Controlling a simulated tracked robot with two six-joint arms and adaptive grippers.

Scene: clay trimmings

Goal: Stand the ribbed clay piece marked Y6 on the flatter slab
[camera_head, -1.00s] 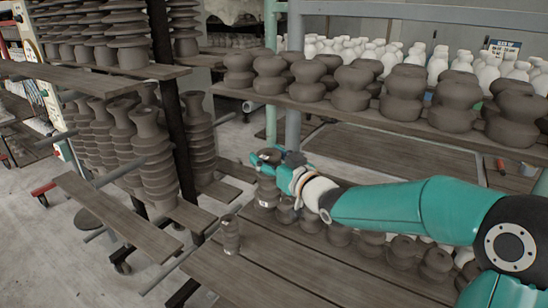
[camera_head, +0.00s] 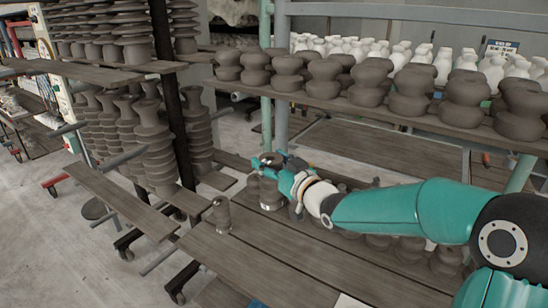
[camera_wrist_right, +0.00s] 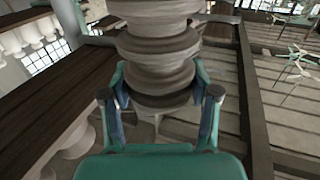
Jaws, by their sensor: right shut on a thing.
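My right gripper (camera_head: 272,166) is shut on a dark grey ribbed clay piece (camera_head: 270,193), which stands upright above or on the lower wooden boards. A small pale mark shows low on it, too small to read as Y6. In the right wrist view, the ribbed piece (camera_wrist_right: 158,75) sits between the two fingers of the gripper (camera_wrist_right: 160,95), its stacked rings rising out of the top. I cannot tell whether its base touches the board. I cannot make out the flatter slab. My left gripper is not in view.
A smaller clay piece (camera_head: 221,215) stands at the left end of the lower boards (camera_head: 270,255). Several squat pots (camera_head: 410,250) stand partly behind my right arm. An upper shelf (camera_head: 390,112) carries more pots. A rack of ribbed pieces (camera_head: 155,150) stands left. The front boards are largely clear.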

